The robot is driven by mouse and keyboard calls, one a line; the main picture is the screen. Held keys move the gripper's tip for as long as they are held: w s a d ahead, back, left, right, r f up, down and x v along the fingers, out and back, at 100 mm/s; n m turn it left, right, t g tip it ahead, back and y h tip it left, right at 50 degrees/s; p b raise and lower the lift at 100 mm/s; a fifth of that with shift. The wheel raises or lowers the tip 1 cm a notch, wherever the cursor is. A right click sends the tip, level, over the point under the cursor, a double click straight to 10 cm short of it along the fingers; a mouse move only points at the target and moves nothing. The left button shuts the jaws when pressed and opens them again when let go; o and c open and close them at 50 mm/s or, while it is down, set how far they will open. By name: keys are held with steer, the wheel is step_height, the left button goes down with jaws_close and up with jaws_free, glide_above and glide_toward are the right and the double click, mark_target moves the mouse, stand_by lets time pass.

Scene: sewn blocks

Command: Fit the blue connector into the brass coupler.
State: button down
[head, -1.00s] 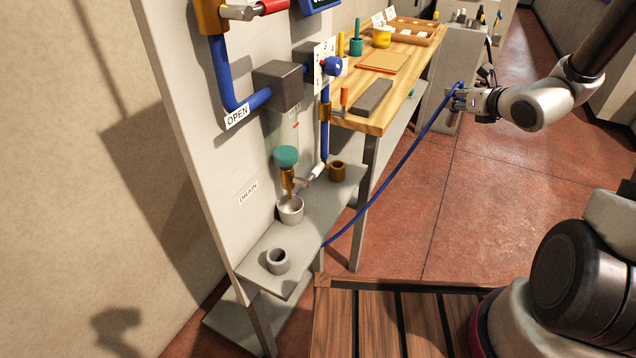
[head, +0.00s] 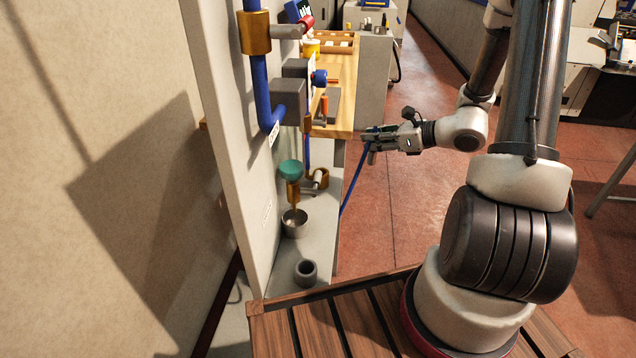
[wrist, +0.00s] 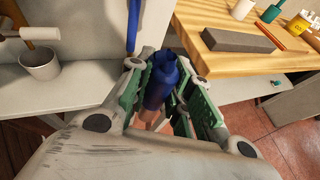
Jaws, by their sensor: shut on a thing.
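My gripper (head: 370,140) is shut on the blue connector, which shows between its green-lined fingers in the wrist view (wrist: 160,88). A blue hose (head: 353,185) hangs below the gripper toward the lower shelf. The gripper is in the air, to the right of the panel and in front of the wooden bench. A brass sleeve (head: 307,124) sits on the blue pipe on the panel. I cannot tell which brass part is the coupler.
The panel (head: 225,130) stands at left. The wooden bench (head: 343,95) holds a grey block (wrist: 237,40). Open floor (head: 410,190) lies to the right.

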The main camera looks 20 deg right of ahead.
steer(key=w+a+f+n+g+y, duration=0.1)
steer(key=w+a, duration=0.2)
steer(key=a, duration=0.4)
steer(key=w+a+f+n+g, duration=0.1)
steer(key=w+a, duration=0.3)
steer(key=a, duration=0.2)
steer(key=shift+t, duration=0.3)
steer(key=shift+s+f, duration=0.15)
steer(key=shift+f, duration=3.25)
steer(key=shift+f, duration=0.1)
steer(key=c, duration=1.3)
jaws_free()
